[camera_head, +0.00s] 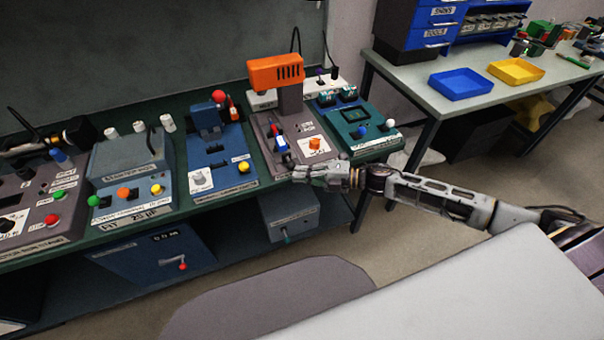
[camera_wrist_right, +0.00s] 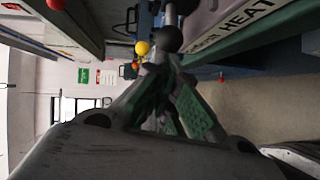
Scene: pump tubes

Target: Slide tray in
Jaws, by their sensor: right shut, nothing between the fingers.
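A mauve-grey station (camera_head: 265,130) with an orange head (camera_head: 275,70) stands on the green bench. The station's front with the label HEAT (camera_wrist_right: 245,18) runs along the right of that view. The tray itself cannot be clearly made out. My left gripper is not in view.
A blue station (camera_head: 215,155) with a yellow button stands left of the mauve one, and a teal station (camera_head: 358,120) stands right of it. A side table (camera_head: 450,100) holds a blue bin (camera_head: 461,84) and a yellow bin (camera_head: 516,71).

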